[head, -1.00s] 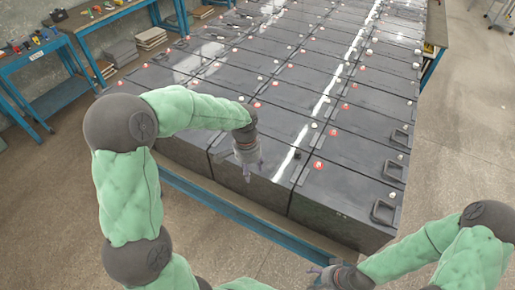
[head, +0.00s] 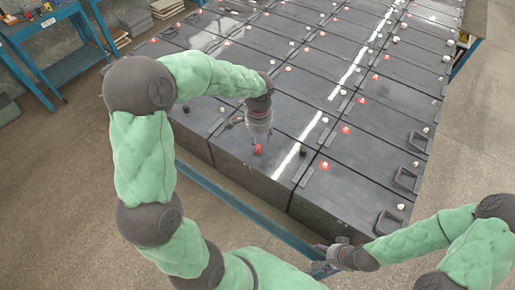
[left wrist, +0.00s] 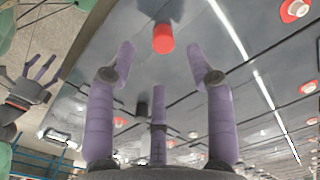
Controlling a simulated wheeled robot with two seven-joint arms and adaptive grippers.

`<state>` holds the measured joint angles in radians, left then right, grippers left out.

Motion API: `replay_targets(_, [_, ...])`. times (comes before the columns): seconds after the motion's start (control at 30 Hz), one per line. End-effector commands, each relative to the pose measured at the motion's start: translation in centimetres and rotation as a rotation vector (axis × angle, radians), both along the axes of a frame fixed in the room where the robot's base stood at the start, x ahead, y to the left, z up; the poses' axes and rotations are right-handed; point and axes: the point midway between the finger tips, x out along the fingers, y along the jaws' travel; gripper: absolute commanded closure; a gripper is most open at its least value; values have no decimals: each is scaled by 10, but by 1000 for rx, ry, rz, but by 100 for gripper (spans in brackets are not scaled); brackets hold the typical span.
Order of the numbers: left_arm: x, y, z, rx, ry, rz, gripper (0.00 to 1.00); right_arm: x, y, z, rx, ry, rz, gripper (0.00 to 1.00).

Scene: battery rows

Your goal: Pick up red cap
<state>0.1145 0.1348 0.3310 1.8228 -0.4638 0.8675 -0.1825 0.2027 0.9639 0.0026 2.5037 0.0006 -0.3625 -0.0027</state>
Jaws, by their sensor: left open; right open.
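A small red cylindrical cap (head: 258,149) is on or just above the top of a dark battery near the front edge, just below my left gripper (head: 260,138). In the left wrist view the red cap (left wrist: 163,38) shows beyond and between the two upper purple fingertips, with a gap on both sides. My left gripper (left wrist: 160,65) is open, its fingers spread and empty. My right gripper (head: 322,262) is open near the front blue rail, low in the head view; it also shows at the left of the left wrist view (left wrist: 38,82).
Rows of dark batteries (head: 345,205) with red and white terminals fill the middle. A red terminal (head: 324,166) and a small black post (head: 303,151) stand right of the cap. Black handles (head: 407,180) rise at the right. A blue workbench (head: 70,65) stands at far left.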

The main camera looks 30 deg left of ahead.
Motion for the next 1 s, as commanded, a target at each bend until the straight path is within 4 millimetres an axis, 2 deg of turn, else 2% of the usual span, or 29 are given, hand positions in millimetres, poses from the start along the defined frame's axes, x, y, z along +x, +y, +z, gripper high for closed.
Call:
replay_targets(0.27, [0,2,-16,-1,1,1,46,0,0,-3,0,-1,0,25])
replay_targets(0.53, [0,6,-53,-1,3,-1,46,0,0,-10,0,-1,0,25])
replay_targets(0.8, [0,6,-57,-2,-1,0,46,0,0,-10,0,-1,0,25])
replay_targets(0.83, [0,6,-57,-2,-1,0,49,0,0,-10,0,-1,0,25])
replay_targets(0.9, [0,6,-57,-2,-1,0,68,0,0,-9,0,-1,0,25])
replay_targets(1.0, [0,6,-57,-2,-1,0,88,0,0,-9,0,-1,0,25])
